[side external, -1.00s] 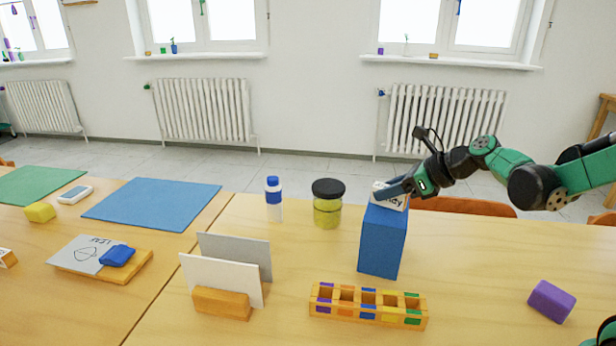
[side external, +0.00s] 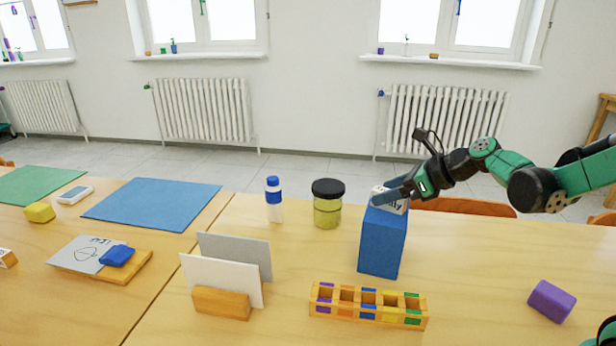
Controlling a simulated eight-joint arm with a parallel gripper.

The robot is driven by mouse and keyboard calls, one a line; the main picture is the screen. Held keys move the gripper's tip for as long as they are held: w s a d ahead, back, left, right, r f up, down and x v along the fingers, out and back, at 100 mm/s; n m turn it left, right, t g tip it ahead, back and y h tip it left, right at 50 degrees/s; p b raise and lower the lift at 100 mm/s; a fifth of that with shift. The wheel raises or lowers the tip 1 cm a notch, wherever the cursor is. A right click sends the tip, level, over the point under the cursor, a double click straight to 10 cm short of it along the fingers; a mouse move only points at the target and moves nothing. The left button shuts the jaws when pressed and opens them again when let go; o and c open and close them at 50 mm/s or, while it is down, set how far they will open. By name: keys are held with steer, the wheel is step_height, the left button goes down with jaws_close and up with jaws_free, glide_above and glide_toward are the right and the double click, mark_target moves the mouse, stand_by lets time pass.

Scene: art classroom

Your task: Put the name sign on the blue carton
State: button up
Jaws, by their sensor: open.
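The blue carton (side external: 382,243) stands upright on the table, right of the middle. The name sign (side external: 394,206), white with dark letters, rests on the carton's top. Part of the sign is hidden behind my gripper. My gripper (side external: 386,199) is at the carton's top, with its fingers beside the sign. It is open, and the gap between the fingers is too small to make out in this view.
A jar with a black lid (side external: 327,204) and a white and blue bottle (side external: 274,200) stand left of the carton. A wooden block with colored slots (side external: 368,306) lies in front. A purple block (side external: 551,301) lies at the right, with clear table between.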

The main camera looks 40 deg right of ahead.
steer(key=v, duration=1.1)
steer(key=s+a+f+n+g+h, duration=0.1)
steer(key=a+n, duration=0.4)
steer(key=n, duration=1)
steer(key=a+f+n+g+h, duration=0.1)
steer(key=a+f+n+h, duration=0.2)
steer(key=n, duration=1.3)
steer(key=a+f, duration=0.2)
steer(key=a, duration=0.1)
steer(key=shift+s+a+g, duration=0.15)
steer(key=shift+s+g, duration=0.15)
steer(key=shift+s, duration=0.1)
